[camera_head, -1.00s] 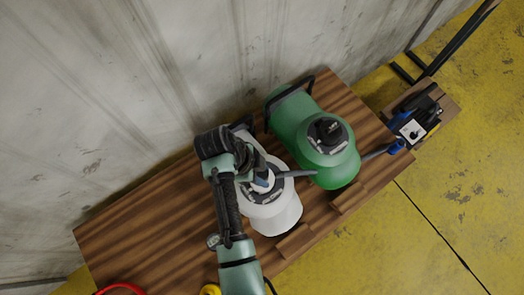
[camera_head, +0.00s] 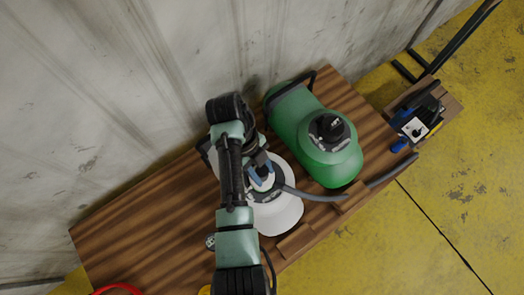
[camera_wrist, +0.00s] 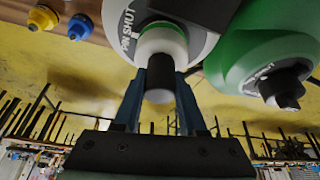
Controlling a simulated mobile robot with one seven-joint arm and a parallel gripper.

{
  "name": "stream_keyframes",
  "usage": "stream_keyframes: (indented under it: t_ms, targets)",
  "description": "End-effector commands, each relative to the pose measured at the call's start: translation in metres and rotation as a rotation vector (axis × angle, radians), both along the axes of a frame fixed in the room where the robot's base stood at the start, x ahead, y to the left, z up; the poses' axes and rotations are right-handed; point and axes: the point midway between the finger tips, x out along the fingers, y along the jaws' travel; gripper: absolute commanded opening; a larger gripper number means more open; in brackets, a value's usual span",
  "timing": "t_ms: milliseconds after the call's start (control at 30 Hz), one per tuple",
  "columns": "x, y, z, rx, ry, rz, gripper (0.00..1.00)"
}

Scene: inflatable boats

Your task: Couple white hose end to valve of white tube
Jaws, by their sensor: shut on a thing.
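The white tube (camera_head: 275,213) lies on the wooden table, with its round valve end facing up beneath my gripper (camera_head: 262,176). In the wrist view, my gripper (camera_wrist: 160,85) has its blue fingers shut on a dark cylindrical hose end (camera_wrist: 160,74). That end lines up with the white and green collar of the valve (camera_wrist: 162,42) and overlaps it in the picture. I cannot tell whether they touch or are joined. A grey hose (camera_head: 318,197) runs right from the gripper, past the green tube, towards the pump. My arm hides part of the white tube.
The green tube (camera_head: 305,125) with its black cap stands close to the right; it also shows in the wrist view (camera_wrist: 245,55). A pump (camera_head: 416,130) sits on a small stand at far right. Yellow (camera_wrist: 42,18) and blue (camera_wrist: 79,27) caps lie left. A wall stands behind.

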Motion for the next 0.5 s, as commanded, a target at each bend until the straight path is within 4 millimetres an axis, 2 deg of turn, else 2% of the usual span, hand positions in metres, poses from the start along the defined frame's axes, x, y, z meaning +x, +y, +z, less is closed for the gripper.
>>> stream_keyframes:
  t_ms: [167,200,367,500]
  targets:
    - [-0.0004,-0.0003,-0.0003,0.0,0.001,-0.004,0.0]
    - [-0.0004,-0.0003,-0.0003,0.0,0.0,-0.003,0.48]
    - [-0.0003,-0.0002,-0.0002,0.0,0.0,-0.001,0.76]
    - [-0.0002,-0.0001,-0.0001,0.0,0.0,0.0,0.76]
